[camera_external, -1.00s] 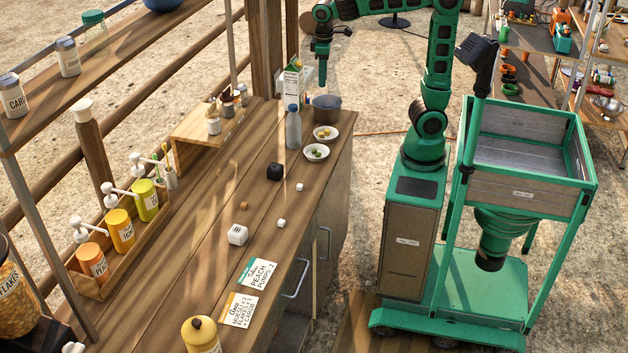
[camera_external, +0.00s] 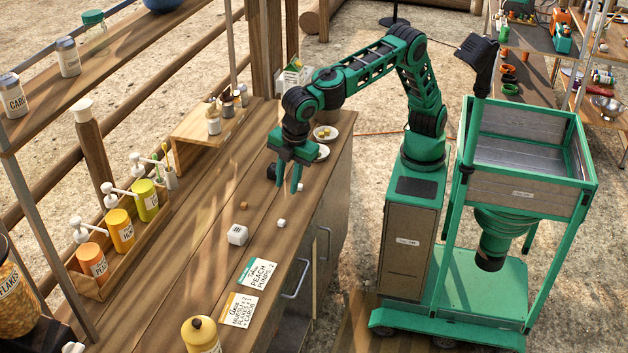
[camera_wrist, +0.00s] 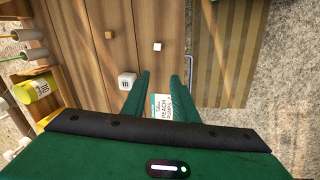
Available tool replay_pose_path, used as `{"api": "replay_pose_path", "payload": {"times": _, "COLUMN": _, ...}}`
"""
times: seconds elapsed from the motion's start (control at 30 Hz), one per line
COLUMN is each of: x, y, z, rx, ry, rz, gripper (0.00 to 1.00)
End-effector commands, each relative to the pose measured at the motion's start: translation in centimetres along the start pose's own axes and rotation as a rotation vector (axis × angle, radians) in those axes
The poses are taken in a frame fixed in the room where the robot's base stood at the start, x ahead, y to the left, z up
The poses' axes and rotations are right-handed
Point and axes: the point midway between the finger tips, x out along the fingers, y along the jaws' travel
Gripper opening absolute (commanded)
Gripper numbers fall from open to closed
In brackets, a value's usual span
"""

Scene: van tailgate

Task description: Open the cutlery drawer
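My green gripper (camera_external: 288,182) is open and empty in the external view, pointing down above the right part of the counter (camera_external: 205,270). Its two fingers also show apart in the wrist view (camera_wrist: 158,82). The counter's front has metal bar handles: a near one (camera_external: 297,280) and a farther one (camera_external: 325,243). A handle (camera_wrist: 188,75) also shows just right of my fingers in the wrist view. My gripper is above and apart from the handles. I see no drawer standing open. No label marks the cutlery drawer, and the front faces are seen at a steep angle.
Small cubes and a white die (camera_external: 237,235) lie on the counter. Two cards (camera_external: 258,271) lie near the front edge, close to a yellow bottle (camera_external: 201,336). Pump bottles (camera_external: 120,232) stand in a rack at left.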

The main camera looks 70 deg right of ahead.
Motion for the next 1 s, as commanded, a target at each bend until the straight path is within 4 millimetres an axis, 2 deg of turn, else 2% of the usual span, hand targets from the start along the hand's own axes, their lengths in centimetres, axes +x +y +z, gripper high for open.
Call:
{"api": "replay_pose_path", "payload": {"times": 0.03, "x": 0.2, "y": -1.6, "z": -1.2, "rx": -0.032, "ry": 0.003, "rz": 0.003, "gripper": 0.26}}
{"api": "replay_pose_path", "payload": {"times": 0.2, "x": 0.4, "y": -5.7, "z": -4.0, "rx": -0.117, "ry": 0.016, "rz": 0.011, "gripper": 0.26}}
{"api": "replay_pose_path", "payload": {"times": 0.47, "x": 0.7, "y": -10.8, "z": -6.7, "rx": -0.213, "ry": 0.029, "rz": 0.02, "gripper": 0.26}}
{"api": "replay_pose_path", "payload": {"times": 1.0, "x": 13.1, "y": -12.6, "z": -6.5, "rx": -0.211, "ry": 0.027, "rz": 0.019, "gripper": 0.26}}
